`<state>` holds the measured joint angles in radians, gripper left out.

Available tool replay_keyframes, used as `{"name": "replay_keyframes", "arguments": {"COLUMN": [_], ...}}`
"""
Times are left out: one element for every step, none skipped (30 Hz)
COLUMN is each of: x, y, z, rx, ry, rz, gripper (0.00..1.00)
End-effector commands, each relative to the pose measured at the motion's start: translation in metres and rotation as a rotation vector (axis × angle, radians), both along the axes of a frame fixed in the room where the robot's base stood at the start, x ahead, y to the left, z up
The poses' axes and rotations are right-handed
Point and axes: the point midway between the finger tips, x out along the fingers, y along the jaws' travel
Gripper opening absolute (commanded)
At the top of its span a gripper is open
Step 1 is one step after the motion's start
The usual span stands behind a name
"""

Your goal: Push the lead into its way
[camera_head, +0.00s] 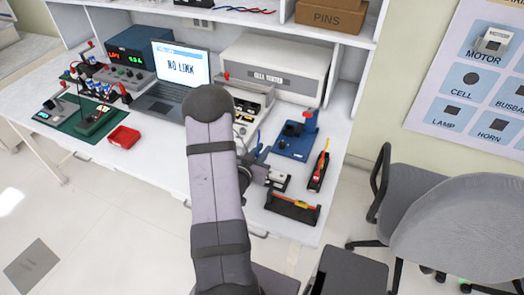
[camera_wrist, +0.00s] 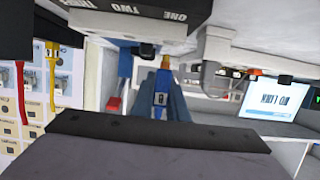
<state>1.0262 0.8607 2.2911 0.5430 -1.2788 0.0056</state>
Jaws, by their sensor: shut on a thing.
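The connector block (camera_wrist: 130,18) with the words ONE, TWO and THREE is at the top of the wrist view, which is upside down. In the head view the block (camera_head: 279,182) is at the bench's front right, beside my gripper (camera_head: 264,172). In the wrist view my gripper (camera_wrist: 164,78) has blue fingers pointing toward the block. They are shut on the lead, of which a small orange-yellow part (camera_wrist: 166,63) shows at the fingertips. I cannot tell if the lead touches the block.
A black tray (camera_head: 291,212) with red and yellow leads is at the front edge. A holder (camera_head: 315,181) with a lead and a blue fixture (camera_head: 291,148) stand close by. The laptop (camera_head: 181,66) reads NO LINK. My arm hides part of the bench.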

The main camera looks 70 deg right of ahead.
Motion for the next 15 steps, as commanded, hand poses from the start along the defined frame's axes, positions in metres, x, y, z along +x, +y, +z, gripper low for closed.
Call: {"name": "replay_keyframes", "arguments": {"x": [0.0000,0.0000,0.0000,0.0000,0.0000,0.0000,0.0000,0.0000,0.0000,0.0000,0.0000,0.0000,0.0000,0.0000,0.0000], "y": [-0.0001,0.0000,-0.0001,0.0000,0.0000,0.0000,0.0000,0.0000,0.0000,0.0000,0.0000,0.0000,0.0000,0.0000,0.0000], "z": [0.0002,0.0002,0.0002,0.0001,0.0000,-0.0003,-0.0006,-0.0010,-0.0017,-0.0022,-0.0028,-0.0037,-0.0044,-0.0051,-0.0061], "rx": [0.000,0.000,0.000,0.000,0.000,0.000,0.000,0.000,0.000,0.000,0.000,0.000,0.000,0.000,0.000], "ry": [0.000,0.000,0.000,0.000,0.000,0.000,0.000,0.000,0.000,0.000,0.000,0.000,0.000,0.000,0.000], "rz": [0.000,0.000,0.000,0.000,0.000,0.000,0.000,0.000,0.000,0.000,0.000,0.000,0.000,0.000,0.000], "gripper": [0.00,0.00,0.00,0.00,0.00,0.00,0.00,0.00,0.00,0.00,0.00,0.00,0.00,0.00,0.00]}}
